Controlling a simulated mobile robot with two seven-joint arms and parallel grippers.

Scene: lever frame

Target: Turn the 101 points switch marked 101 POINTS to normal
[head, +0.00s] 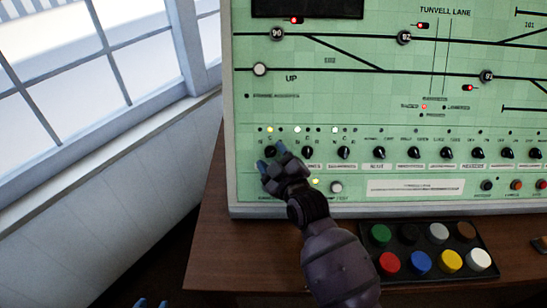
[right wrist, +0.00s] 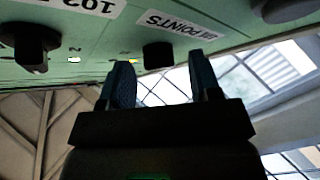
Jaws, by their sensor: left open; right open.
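The 101 points switch is a black knob (head: 270,151) at the left end of the knob row on the green panel, partly covered by my right gripper (head: 271,157). In the right wrist view the knob (right wrist: 157,55) shows just beyond and between the tips of my right gripper (right wrist: 163,78). The fingers are open and look apart from it. Its white label (right wrist: 180,25) appears upside down; POINTS is readable, the number is not clear. The knob's pointing direction cannot be told. My left gripper (head: 151,303) shows only blue fingertips at the bottom edge.
The 102 knob (right wrist: 30,45) is the neighbour in the row, with a lit white lamp (right wrist: 74,59). A yellow lamp (head: 270,129) is lit above the 101 knob. A black box of coloured buttons (head: 400,276) lies on the wooden desk (head: 215,235). A window is left.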

